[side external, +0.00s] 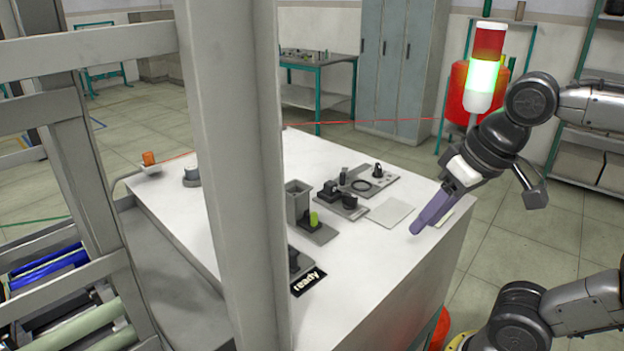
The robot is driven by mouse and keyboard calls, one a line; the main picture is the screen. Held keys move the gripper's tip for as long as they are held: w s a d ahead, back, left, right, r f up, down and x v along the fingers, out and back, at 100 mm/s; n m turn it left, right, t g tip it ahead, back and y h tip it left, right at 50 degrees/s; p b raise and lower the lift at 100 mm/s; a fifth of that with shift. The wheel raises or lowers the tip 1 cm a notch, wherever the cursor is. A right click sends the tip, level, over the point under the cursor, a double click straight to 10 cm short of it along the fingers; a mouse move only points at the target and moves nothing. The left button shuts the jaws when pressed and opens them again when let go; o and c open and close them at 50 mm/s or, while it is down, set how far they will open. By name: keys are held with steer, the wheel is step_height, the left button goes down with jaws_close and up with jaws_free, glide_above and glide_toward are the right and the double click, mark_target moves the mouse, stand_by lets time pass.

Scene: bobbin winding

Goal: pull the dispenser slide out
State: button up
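A grey upright box (294,203), which looks like the dispenser, stands on the white table near its middle. A dark flat base (322,235) with a small yellow-green piece (314,218) is at its lower right; I cannot tell whether this is the slide. My gripper (416,229), with purple fingers, is above the table's right edge, to the right of these things and apart from them. Its fingers overlap in this view, so the gap between them is hidden. Nothing shows in its grasp.
Dark fixtures on grey plates (368,182) and a pale flat plate (390,212) lie between the box and my gripper. A black "ready" sign (309,280) is at the table's front. A grey post (232,150) hides part of the table (370,265). A lit signal tower (483,75) stands behind.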

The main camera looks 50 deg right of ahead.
steer(key=w+r+m+g, duration=0.1)
steer(key=w+r+m, duration=0.1)
steer(key=w+r, duration=0.25)
steer(key=m+g, duration=0.1)
steer(key=g, duration=0.3)
glide_above(314, 213)
steer(key=shift+d+f, duration=0.1)
steer(key=shift+f, duration=4.4)
steer(key=shift+c, duration=0.2)
jaws_close()
